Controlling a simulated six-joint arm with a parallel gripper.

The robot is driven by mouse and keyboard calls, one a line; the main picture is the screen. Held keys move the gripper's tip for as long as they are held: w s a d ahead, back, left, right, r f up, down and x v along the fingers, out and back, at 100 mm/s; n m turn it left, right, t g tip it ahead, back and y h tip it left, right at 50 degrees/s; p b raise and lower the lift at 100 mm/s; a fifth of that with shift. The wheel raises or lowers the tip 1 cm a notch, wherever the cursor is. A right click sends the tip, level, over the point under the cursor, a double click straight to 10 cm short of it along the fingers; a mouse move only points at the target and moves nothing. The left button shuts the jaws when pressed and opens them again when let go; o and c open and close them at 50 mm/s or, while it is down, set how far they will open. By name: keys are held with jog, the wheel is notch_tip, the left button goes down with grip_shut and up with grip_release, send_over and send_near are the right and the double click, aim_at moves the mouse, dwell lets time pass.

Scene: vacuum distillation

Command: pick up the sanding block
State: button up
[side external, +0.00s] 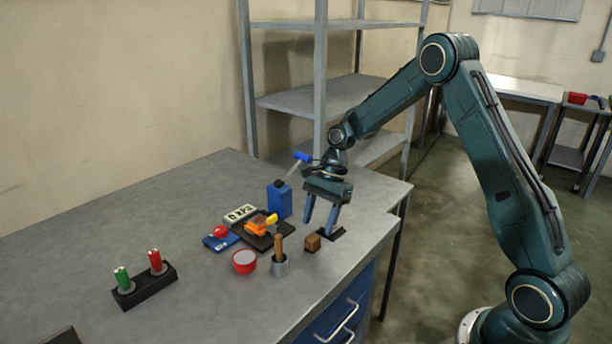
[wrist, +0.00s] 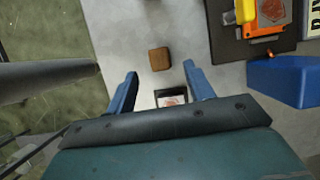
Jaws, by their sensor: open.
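A small brown block (side external: 313,242), which looks like the sanding block, sits on the grey bench near its front edge. In the wrist view the brown block (wrist: 159,59) lies just beyond my fingertips, roughly centred between them. My gripper (side external: 319,225) is open and empty above the bench, its two blue fingers pointing down. In the wrist view my gripper (wrist: 160,68) has its fingers spread wide on either side, apart from the block. A small dark flat holder (wrist: 170,97) shows between the fingers, nearer the palm.
Behind are a blue bottle (side external: 279,202) and a dark tray (side external: 262,241) with orange and yellow items.

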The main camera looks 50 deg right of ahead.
aim_at(314, 236)
jog(key=shift+f, duration=0.1)
jog(key=shift+x, duration=2.45)
jog(key=shift+a, duration=0.1)
jog(key=shift+c, duration=0.2)
jog(key=c, duration=1)
